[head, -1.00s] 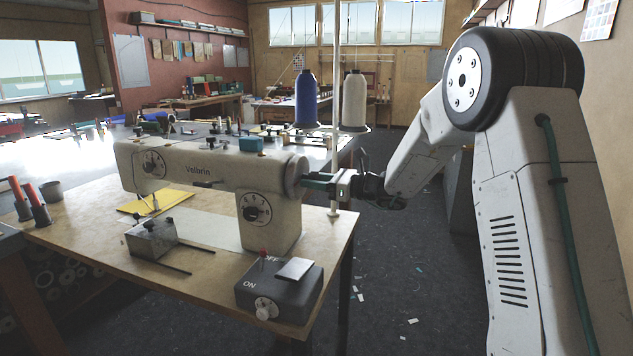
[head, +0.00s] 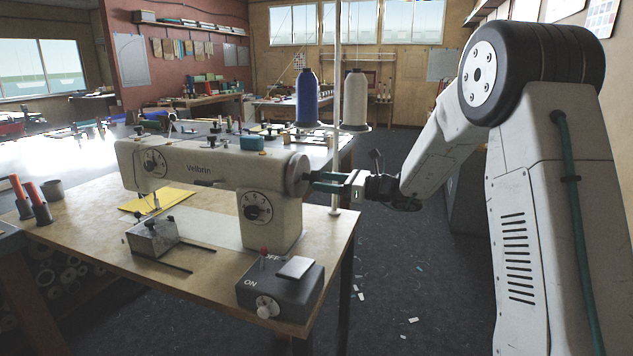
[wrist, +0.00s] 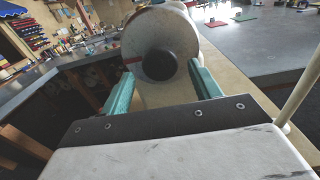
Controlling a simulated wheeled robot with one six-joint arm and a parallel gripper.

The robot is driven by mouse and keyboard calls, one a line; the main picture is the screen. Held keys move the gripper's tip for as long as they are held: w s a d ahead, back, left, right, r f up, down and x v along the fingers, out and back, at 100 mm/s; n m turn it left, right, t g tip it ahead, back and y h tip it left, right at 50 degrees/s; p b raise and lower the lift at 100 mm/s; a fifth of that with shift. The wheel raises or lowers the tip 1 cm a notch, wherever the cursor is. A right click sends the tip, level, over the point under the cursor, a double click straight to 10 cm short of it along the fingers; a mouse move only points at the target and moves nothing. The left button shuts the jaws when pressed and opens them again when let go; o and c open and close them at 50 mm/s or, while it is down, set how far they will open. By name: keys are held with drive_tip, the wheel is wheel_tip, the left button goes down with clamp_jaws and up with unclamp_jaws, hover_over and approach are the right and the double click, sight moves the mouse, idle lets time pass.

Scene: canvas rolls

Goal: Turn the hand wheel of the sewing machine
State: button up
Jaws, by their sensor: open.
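The white sewing machine (head: 215,165), marked Velbrin, stands on the wooden table. Its hand wheel (head: 298,175) is at the right end of the arm of the machine, seen nearly edge-on in the head view. In the wrist view the hand wheel (wrist: 150,42) is a pale disc with a dark round hub and a short red mark at its left. My gripper (head: 312,182) is at the wheel's right side. In the wrist view my gripper (wrist: 160,82) is open, its green fingers on either side of the wheel's lower part. I cannot tell whether they touch it.
A dark ON/OFF switch box (head: 280,288) sits at the front of the wooden table (head: 335,240). The floor right of the table is clear apart from scraps.

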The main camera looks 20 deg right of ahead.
drive_tip(key=shift+v, duration=2.05)
